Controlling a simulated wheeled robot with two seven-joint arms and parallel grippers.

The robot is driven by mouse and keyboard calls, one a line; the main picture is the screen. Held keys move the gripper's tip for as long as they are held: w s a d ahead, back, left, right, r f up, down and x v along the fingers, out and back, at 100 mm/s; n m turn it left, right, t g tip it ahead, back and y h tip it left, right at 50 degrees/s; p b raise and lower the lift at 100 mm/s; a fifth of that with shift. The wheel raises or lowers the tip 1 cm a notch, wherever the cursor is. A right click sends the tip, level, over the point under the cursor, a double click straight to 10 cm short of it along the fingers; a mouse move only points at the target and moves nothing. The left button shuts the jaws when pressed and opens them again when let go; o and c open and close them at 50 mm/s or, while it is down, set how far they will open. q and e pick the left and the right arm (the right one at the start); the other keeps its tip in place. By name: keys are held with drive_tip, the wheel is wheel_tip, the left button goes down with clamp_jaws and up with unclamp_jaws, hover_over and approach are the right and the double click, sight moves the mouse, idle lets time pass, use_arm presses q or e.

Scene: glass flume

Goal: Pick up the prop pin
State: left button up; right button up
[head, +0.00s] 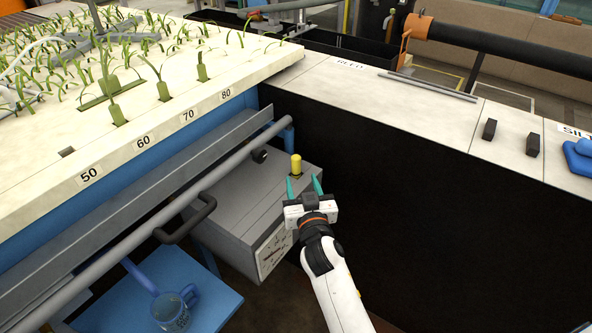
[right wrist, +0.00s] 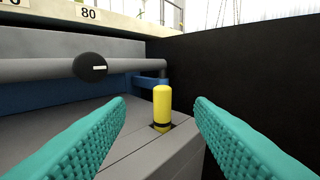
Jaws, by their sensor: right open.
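The prop pin appears to be the yellow upright cylinder (head: 296,165) with a dark band at its base. It stands in a dark spot on top of the grey box (head: 240,200) below the flume bed. It also shows in the right wrist view (right wrist: 162,107), upright, ahead of the fingers. My right gripper (head: 304,184) is open, with its two teal fingers just short of the pin on the near side. In the right wrist view the pin lies between the lines of the two fingers, nothing between the pads. My left gripper is not in view.
A black panel (head: 400,200) rises on the right, under a white counter (head: 400,100). A blue mug (head: 170,310) stands on a blue shelf (head: 215,295) at lower left.

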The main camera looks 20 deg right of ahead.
sight(297, 161)
drive_tip(key=w, duration=0.3)
drive_tip(key=w+d, duration=0.1)
drive_tip(key=w, duration=0.6)
drive_tip(key=shift+w+d+f, duration=0.25)
drive_tip(key=shift+d, duration=0.1)
drive_tip(key=shift+c, duration=0.4)
clamp_jaws()
drive_tip(key=shift+r, duration=0.1)
